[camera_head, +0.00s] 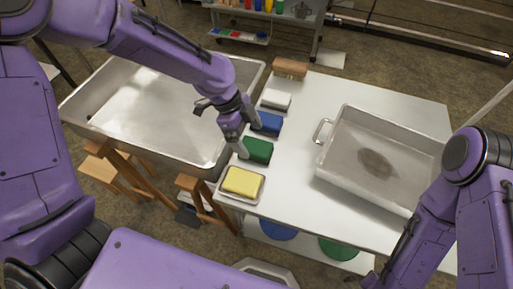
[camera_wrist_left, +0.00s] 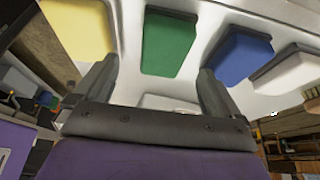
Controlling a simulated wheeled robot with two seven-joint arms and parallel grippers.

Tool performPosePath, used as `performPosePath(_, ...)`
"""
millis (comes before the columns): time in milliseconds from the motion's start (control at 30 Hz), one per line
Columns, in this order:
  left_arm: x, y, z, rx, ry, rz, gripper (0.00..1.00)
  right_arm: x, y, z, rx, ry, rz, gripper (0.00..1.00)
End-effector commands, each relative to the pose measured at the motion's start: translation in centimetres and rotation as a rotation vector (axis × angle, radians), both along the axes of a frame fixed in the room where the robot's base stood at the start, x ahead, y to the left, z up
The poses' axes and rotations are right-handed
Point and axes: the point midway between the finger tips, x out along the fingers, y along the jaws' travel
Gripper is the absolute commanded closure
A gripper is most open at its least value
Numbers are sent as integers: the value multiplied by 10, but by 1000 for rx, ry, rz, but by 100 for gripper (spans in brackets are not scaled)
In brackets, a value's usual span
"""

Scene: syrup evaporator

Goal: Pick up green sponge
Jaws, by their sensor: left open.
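The green sponge (camera_head: 258,150) lies on the white table, in a row with other sponges. In the left wrist view the green sponge (camera_wrist_left: 168,42) sits ahead of my fingers, between their lines. My left gripper (camera_head: 238,148) is open and empty, just left of the green sponge in the head view. The left wrist view shows its two fingers (camera_wrist_left: 158,88) spread apart, with no clear contact on the sponge. My right arm shows at the right edge of the head view, but its gripper fingers cannot be made out.
A yellow sponge (camera_head: 242,181) on a small tray is in front of the green one. A blue sponge (camera_head: 267,123), a white block (camera_head: 276,99) and a brown brush (camera_head: 290,67) are behind it. A metal pan (camera_head: 345,170) stands right; a large metal basin (camera_head: 150,118) is left.

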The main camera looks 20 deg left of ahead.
Motion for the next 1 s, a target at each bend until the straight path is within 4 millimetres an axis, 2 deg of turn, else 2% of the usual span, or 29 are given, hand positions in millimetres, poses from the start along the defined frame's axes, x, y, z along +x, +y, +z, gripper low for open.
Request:
performPosePath(333,4,-19,-49,1,2,-2,2,0,0,8,0,0,0,57)
performPosePath(867,5,-20,-54,0,0,0,2,0,0,7,0,0,0,57)
performPosePath(900,5,-20,-54,0,0,0,6,0,0,7,0,0,0,57)
performPosePath(967,5,-20,-54,0,0,0,25,0,0,7,0,0,0,57)
performPosePath(1000,5,-20,-54,0,0,0,38,0,0,7,0,0,0,57)
